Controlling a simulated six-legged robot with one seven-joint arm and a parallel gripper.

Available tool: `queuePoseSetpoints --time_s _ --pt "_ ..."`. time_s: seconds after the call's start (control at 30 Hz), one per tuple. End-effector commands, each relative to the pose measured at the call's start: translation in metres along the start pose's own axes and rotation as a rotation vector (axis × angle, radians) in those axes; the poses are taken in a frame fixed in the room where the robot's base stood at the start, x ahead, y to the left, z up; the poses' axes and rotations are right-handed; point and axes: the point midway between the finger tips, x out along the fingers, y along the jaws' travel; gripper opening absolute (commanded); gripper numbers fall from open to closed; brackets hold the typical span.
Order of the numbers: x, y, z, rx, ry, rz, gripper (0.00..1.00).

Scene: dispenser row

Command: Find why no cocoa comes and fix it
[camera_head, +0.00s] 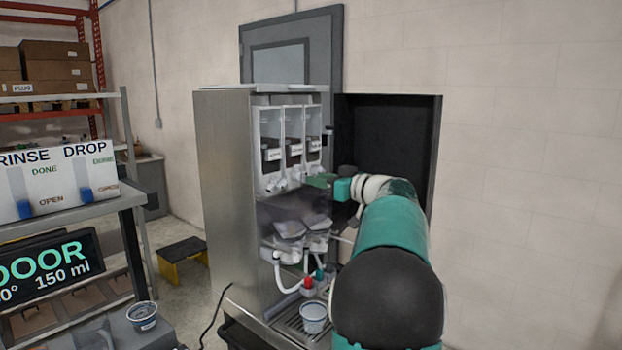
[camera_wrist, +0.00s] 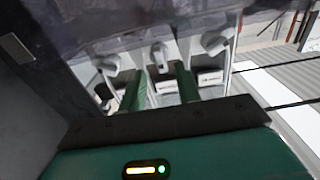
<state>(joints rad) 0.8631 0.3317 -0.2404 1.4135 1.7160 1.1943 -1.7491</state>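The dispenser (camera_head: 225,180) stands with its dark door (camera_head: 395,150) swung open to the right. Three clear canisters stand side by side inside: left (camera_head: 271,135), middle (camera_head: 293,130) and right (camera_head: 314,125). Their labels are too small to read. Grey spouts stick out at their bottoms; one spout (camera_wrist: 158,55) shows in the wrist view. Below are grey mixing bowls (camera_head: 290,229) and white hoses (camera_head: 289,287). My gripper (camera_head: 318,181) is at spout height. In the wrist view its green fingers (camera_wrist: 161,82) are apart, with that spout near their tips, and hold nothing visible.
A cup (camera_head: 313,318) stands on the drip tray (camera_head: 286,324). Another cup (camera_head: 142,317) stands at the lower left. A step stool (camera_head: 183,260) stands on the floor.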

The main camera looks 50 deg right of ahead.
Motion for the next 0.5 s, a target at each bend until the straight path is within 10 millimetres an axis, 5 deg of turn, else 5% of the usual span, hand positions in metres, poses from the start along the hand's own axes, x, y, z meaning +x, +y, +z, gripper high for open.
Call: queuePoseSetpoints --time_s 0.2,0.5 --pt "0.03 0.0 0.001 0.0 -0.001 -0.002 0.33" --pt "0.035 0.001 0.001 0.001 -0.001 -0.001 0.33"
